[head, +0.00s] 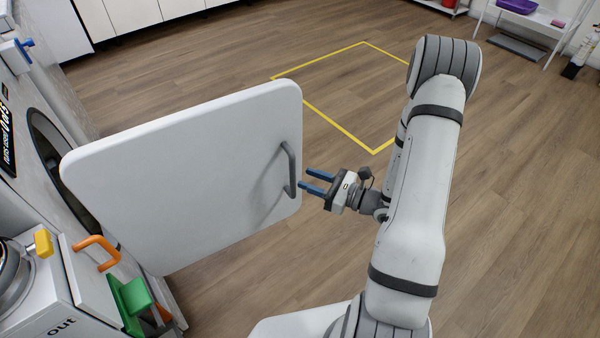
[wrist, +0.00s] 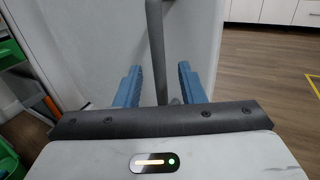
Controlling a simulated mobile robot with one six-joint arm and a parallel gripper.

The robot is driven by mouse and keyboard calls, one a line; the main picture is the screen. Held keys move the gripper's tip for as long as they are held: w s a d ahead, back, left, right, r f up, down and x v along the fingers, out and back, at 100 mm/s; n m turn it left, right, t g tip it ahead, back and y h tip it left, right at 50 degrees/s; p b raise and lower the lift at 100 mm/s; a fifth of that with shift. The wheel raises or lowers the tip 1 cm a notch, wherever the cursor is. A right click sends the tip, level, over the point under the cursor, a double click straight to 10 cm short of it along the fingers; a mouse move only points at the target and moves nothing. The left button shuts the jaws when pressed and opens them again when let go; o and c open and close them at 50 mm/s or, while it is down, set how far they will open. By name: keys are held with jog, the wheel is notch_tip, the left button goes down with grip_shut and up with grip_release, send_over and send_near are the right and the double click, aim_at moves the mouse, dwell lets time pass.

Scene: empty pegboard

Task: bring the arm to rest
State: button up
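My gripper (head: 305,178) is open and empty, with two blue fingers pointing left in the head view. Its fingertips are just right of a grey bar handle (head: 291,170) on an open white door (head: 190,165). In the wrist view the handle (wrist: 156,45) appears between the two spread fingers (wrist: 160,68), and the fingers are not shut on it. The head view shows a small gap between tips and handle; whether they touch cannot be told. My arm rises from the bottom, bends at the upper right and comes back down to the wrist.
A machine with a round opening (head: 60,160) stands behind the door at left. An orange handle (head: 97,250), a green piece (head: 133,298) and a yellow knob (head: 43,243) are at lower left. A yellow floor outline (head: 325,128) lies beyond. A white shelf (head: 535,18) stands far right. Wooden floor is open.

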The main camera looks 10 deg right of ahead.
jog(key=shift+v, duration=1.05)
jog(key=s+a+r+n+g+h+p, duration=0.1)
jog(key=s+a+r+n+g+p, duration=0.3)
jog(key=r, duration=0.4)
jog(key=s+a+r+n+g+h+p, duration=0.1)
jog(key=s+a+r+n+g+p, duration=0.1)
jog(key=s+r+n+g+p, duration=0.35)
jog(key=s+a+r+n+g+h+p, duration=0.15)
jog(key=r+n+g+p, duration=0.3)
jog(key=r, duration=0.45)
jog(key=s+d+r+n+t+h+p, duration=0.2)
jog(key=r+n+h+p, duration=0.3)
jog(key=r, duration=0.6)
jog(key=s+d+r+n+t+h+p, duration=0.2)
jog(key=d+r+n+t+h+p, duration=0.1)
jog(key=r, duration=0.7)
jog(key=d+n+h+p, duration=0.1)
jog(key=n+h+p, duration=0.1)
jog(key=n+p, duration=0.1)
jog(key=shift+s+d+r+t+h+p, duration=0.15)
jog(key=shift+s+r+t+h+p, duration=0.15)
jog(key=shift+s+r+h+p, duration=0.1)
